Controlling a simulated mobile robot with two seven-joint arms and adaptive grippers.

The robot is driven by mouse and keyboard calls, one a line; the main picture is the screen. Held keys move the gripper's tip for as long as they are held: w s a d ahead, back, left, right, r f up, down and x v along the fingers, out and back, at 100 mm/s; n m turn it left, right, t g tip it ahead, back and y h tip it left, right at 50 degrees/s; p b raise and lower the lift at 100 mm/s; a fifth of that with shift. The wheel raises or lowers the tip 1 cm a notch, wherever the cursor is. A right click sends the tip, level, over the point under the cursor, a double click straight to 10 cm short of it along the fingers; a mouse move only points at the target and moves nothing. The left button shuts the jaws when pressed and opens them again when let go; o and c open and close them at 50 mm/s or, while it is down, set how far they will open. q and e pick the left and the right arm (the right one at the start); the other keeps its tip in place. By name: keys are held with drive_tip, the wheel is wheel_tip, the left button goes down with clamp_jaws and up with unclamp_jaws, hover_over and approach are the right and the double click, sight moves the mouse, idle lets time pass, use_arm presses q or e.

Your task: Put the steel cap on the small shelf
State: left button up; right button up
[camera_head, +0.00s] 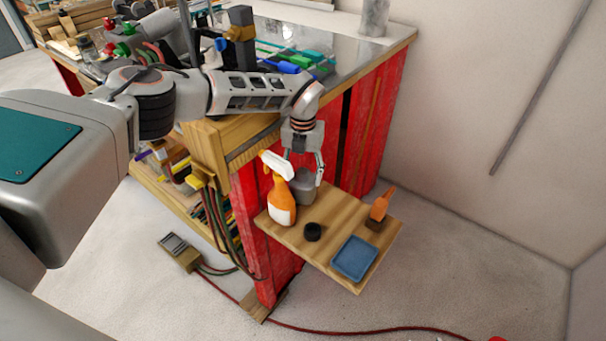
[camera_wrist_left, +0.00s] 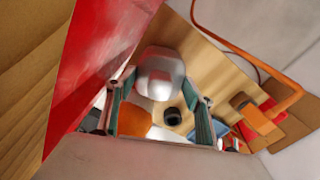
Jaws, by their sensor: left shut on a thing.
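The steel cap (camera_head: 306,188) is a grey, rounded metal piece at the back of the small wooden shelf (camera_head: 334,214), beside an orange spray bottle. My left gripper (camera_head: 304,170) points down from above and is shut on the cap. In the left wrist view the silver cap (camera_wrist_left: 160,74) sits between the two fingers of my left gripper (camera_wrist_left: 160,95). The cap is very close to the shelf board; I cannot tell whether its underside touches. My right gripper is not in view.
The shelf also bears the orange spray bottle (camera_head: 281,205), a black round piece (camera_head: 313,232), a blue tray (camera_head: 354,257) and an orange-handled brush (camera_head: 380,209). Red panels (camera_head: 374,130) of the workbench rise behind it. Bare wood shows between the cap and the brush.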

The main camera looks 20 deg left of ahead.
use_arm(q)
drive_tip(key=shift+f, duration=0.25)
drive_tip(key=shift+f, duration=0.2)
drive_tip(key=o, duration=1.2)
drive_tip(key=shift+o, duration=0.2)
wheel_tip(320, 180, up, 12)
drive_tip(key=b, duration=0.1)
drive_tip(key=shift+r, duration=0.2)
